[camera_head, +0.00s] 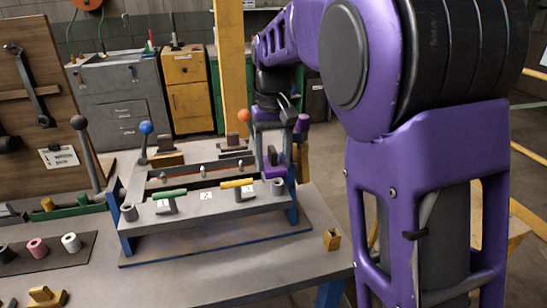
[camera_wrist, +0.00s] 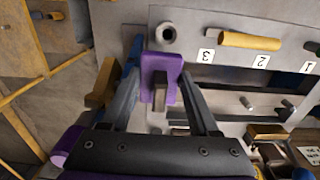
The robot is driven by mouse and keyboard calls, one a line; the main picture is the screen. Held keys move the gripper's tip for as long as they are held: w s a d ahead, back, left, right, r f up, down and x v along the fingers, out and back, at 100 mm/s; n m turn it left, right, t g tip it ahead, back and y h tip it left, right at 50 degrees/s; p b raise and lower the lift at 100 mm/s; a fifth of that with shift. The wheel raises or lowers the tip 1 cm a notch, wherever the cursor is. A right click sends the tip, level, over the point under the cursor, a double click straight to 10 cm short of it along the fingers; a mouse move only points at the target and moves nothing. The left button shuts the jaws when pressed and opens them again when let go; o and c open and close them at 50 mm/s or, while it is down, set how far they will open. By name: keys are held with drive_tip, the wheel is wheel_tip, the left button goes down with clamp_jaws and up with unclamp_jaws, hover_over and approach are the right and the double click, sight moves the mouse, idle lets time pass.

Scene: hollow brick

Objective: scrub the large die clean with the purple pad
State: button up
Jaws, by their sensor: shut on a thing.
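My gripper (camera_wrist: 158,98) is shut on the purple pad (camera_wrist: 160,65), at the right end of the grey bench fixture. In the head view the purple pad (camera_head: 273,173) shows below my gripper (camera_head: 271,152), partly hidden by it. A grey ring-shaped piece (camera_wrist: 167,33) lies just beyond the pad in the wrist view. It stands at the fixture's front right corner in the head view (camera_head: 277,187). I cannot tell which part is the large die, nor whether the pad touches a surface.
The fixture (camera_head: 215,219) carries number labels, a green rod (camera_head: 170,194) and a yellow rod (camera_head: 236,183). Blue-knobbed (camera_head: 146,128) and dark-knobbed (camera_head: 79,122) levers stand at left. The front bench top is mostly clear.

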drive_tip(key=shift+f+b, duration=0.55)
drive_tip(key=shift+f, duration=0.45)
